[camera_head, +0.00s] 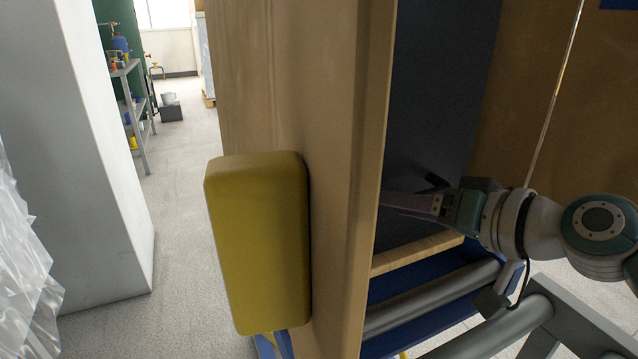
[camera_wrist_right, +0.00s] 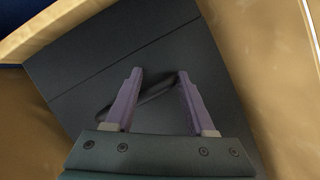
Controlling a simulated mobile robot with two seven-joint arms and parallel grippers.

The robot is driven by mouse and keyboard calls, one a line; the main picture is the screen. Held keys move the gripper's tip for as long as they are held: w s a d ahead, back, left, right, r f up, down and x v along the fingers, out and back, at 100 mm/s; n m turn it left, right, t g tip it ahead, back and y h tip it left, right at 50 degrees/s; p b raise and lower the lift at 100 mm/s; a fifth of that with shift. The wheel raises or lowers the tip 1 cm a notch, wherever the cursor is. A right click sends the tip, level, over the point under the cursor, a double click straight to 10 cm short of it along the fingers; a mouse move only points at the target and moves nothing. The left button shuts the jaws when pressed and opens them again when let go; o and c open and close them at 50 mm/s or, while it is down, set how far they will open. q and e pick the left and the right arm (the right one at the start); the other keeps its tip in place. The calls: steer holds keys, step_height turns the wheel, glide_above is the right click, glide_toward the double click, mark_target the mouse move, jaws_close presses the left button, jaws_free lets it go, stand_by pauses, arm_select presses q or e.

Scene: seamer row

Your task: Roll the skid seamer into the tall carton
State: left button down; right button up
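The tall carton (camera_head: 300,80) stands upright in the middle of the head view, its brown wall close to the camera. A dark grey panel (camera_head: 437,90), seemingly the seamer's body, stands behind the carton's edge with a pale wooden strip (camera_head: 417,252) at its foot. The panel also fills the middle of the right wrist view (camera_wrist_right: 140,45). My right gripper (camera_head: 385,200) reaches in from the right, against or close to the panel. Its two purple fingers (camera_wrist_right: 160,73) are apart, with a dark handle (camera_wrist_right: 150,90) across the gap; contact is unclear. My left gripper is out of view.
A yellow rounded block (camera_head: 258,240) sits against the carton wall. Blue framing with grey rollers (camera_head: 430,297) lies below the panel. A white column (camera_head: 85,150) and clear plastic wrap (camera_head: 22,270) are at left. Grey floor is open behind, near a shelf (camera_head: 133,110).

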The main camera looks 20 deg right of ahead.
steer(key=shift+r, duration=0.2)
jaws_close()
steer(key=o, duration=0.7)
jaws_free()
steer(key=shift+w, duration=0.1)
steer(key=v, duration=1)
steer(key=shift+p, duration=0.4)
